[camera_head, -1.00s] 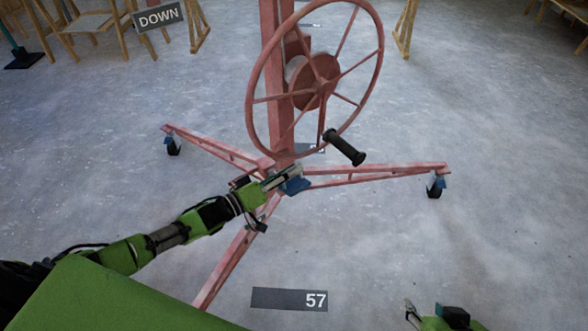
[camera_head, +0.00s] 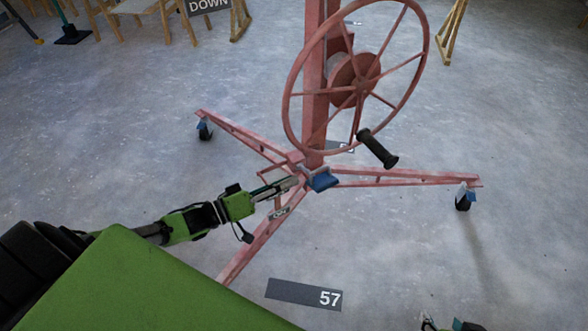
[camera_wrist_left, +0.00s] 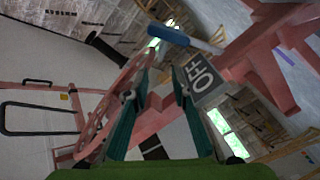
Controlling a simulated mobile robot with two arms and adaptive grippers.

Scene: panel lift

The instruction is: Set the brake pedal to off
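The blue brake pedal (camera_head: 323,180) sits at the foot of the red lift's column (camera_head: 315,100). In the left wrist view a blue bar on a metal rod (camera_wrist_left: 168,35), seemingly the pedal, lies beyond my fingertips. A plate reading OFF (camera_wrist_left: 203,75) shows behind the right finger there. My left gripper (camera_head: 296,182) is just left of the pedal, very close to it; I cannot tell whether they touch. In the left wrist view its two fingers (camera_wrist_left: 160,72) stand apart with nothing between them. My right gripper (camera_head: 440,325) is mostly cut off at the bottom edge.
The large red handwheel (camera_head: 290,85) with a black handle (camera_head: 377,149) stands above the pedal. Red legs on casters (camera_head: 463,200) spread across the floor. A sign reading 57 (camera_head: 304,295) lies in front. Wooden trestles (camera_head: 452,30) stand behind. Floor to the right is clear.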

